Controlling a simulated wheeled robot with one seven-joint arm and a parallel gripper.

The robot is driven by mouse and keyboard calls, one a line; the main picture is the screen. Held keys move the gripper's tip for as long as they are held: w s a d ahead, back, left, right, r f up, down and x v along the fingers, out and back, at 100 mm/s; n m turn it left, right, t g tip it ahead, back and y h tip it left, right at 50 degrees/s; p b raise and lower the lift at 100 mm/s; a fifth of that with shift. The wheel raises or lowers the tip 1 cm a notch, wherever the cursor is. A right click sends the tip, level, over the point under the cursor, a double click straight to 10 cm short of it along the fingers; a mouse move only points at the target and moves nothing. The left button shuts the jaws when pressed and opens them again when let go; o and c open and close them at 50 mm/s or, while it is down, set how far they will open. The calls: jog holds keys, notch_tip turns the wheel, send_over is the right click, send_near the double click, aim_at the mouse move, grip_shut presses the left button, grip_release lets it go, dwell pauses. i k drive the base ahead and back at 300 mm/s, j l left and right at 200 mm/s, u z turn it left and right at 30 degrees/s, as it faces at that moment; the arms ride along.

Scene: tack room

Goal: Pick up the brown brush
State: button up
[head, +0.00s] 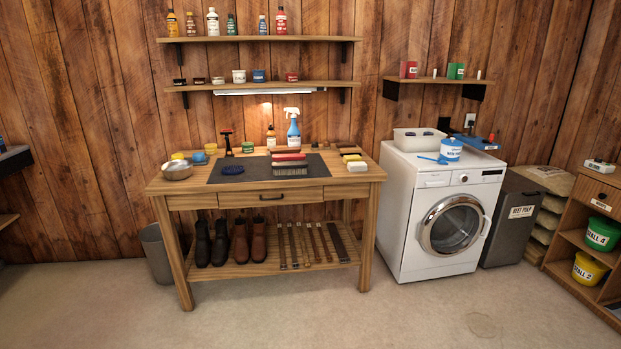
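Two brushes lie one behind the other on the dark mat (254,177) on the wooden workbench (165,186). The nearer brush (290,164) has a reddish-brown back, with grey-brown bristles showing toward me. The one behind it (288,155) looks redder, with a pale edge. A dark blue oval brush (232,170) lies to their left on the mat. At this distance I cannot tell for certain which is the brown brush; the nearer one looks brownest. My gripper is not in view.
A spray bottle (293,133) stands behind the brushes; yellow blocks (352,157) lie to their right. Boots and straps fill the lower shelf. A washing machine (407,212) stands right; the floor in front is clear.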

aim_at(296, 149)
jog(key=i, duration=1.9)
